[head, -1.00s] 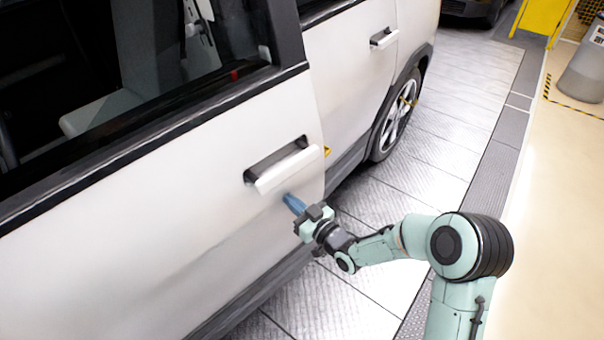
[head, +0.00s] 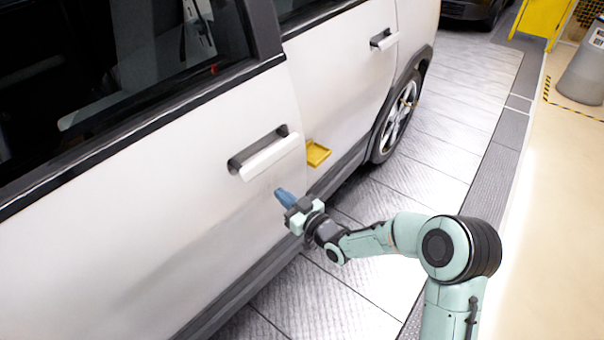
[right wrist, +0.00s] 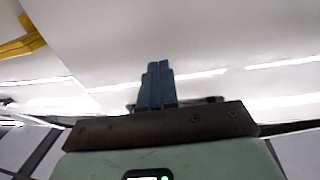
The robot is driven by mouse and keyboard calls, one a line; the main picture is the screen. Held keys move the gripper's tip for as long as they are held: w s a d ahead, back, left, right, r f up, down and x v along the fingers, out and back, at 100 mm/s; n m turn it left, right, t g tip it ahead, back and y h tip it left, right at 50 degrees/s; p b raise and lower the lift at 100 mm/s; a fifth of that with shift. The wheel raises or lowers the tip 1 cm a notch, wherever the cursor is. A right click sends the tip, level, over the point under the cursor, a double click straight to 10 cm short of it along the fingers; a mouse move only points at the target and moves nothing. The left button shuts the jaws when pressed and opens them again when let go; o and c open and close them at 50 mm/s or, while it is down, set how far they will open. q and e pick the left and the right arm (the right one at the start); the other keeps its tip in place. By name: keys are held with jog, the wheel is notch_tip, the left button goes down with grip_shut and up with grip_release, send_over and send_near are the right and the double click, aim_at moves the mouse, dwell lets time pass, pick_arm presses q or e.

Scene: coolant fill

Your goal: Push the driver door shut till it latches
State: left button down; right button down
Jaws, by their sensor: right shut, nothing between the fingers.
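The white driver door (head: 150,190) fills the left of the head view. Its rear edge stands out from the rear door, so it appears still ajar. Its handle (head: 265,155) is near that edge. My right gripper (head: 281,194) has its blue fingers shut and empty, at the door panel just below the handle near the rear edge. They look against or very close to the panel; contact cannot be told for sure. In the right wrist view the shut fingers (right wrist: 157,85) point at the white surface (right wrist: 200,40). My left gripper is not in view.
A yellow part (head: 317,153) sits just behind the door's rear edge. The rear door (head: 345,80) and rear wheel (head: 397,122) are beyond. Metal floor (head: 440,150) beside the car is clear. A grey bin (head: 585,72) and yellow stand (head: 541,16) are at the far right.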

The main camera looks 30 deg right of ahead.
aim_at(270, 186)
jog(key=shift+w+a+y+b, duration=0.15)
jog(key=shift+w+a+b, duration=0.05)
jog(key=shift+w, duration=0.6)
jog(key=shift+w+a+y+b, duration=0.15)
jog(key=shift+w+a, duration=0.05)
jog(key=shift+w, duration=0.6)
jog(key=shift+w+a+n, duration=0.15)
jog(key=shift+w+n, duration=0.15)
jog(key=shift+w, duration=0.1)
jog(key=shift+w+a+f+y+b, duration=0.1)
jog(key=shift+w+a+y+b, duration=0.15)
jog(key=shift+w, duration=0.65)
jog(key=shift+w+a+f+y+b, duration=0.15)
jog(key=shift+w+a+b, duration=0.15)
jog(key=shift+w, duration=0.6)
jog(key=shift+w+r, duration=0.1)
jog(key=shift+w, duration=0.05)
jog(key=shift+w+a+n, duration=0.3)
jog(key=shift+w, duration=0.3)
jog(key=v, duration=1)
jog(key=shift+d+r, duration=0.2)
